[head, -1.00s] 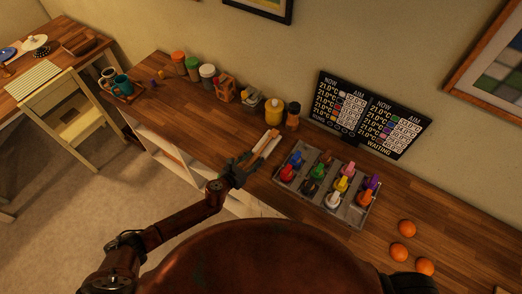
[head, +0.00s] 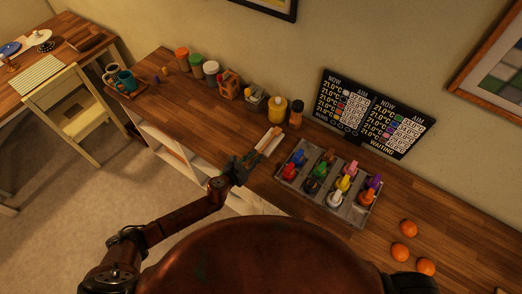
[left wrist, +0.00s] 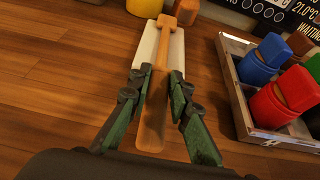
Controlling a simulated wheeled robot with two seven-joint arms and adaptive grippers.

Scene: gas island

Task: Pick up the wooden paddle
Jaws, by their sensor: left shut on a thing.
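The wooden paddle (left wrist: 159,82) lies lengthwise in the left wrist view, its wide end close to my wrist and its narrow shaft running away to a block-like far end. It also shows small in the head view (head: 265,139). A pale flat strip (left wrist: 146,46) lies beneath or beside it. My left gripper (left wrist: 160,88) has one finger on each side of the paddle and is shut on it. In the head view my left gripper (head: 246,161) is at the near end of the paddle, by the counter's front edge. My right gripper is not in view.
A grey tray (head: 350,218) of several coloured bottles stands close to the right of the gripper. A yellow jar (head: 277,110) and an orange-brown bottle (head: 296,117) stand behind the paddle. Several oranges (head: 400,252) lie further right. The counter (head: 205,115) left of the paddle is clear.

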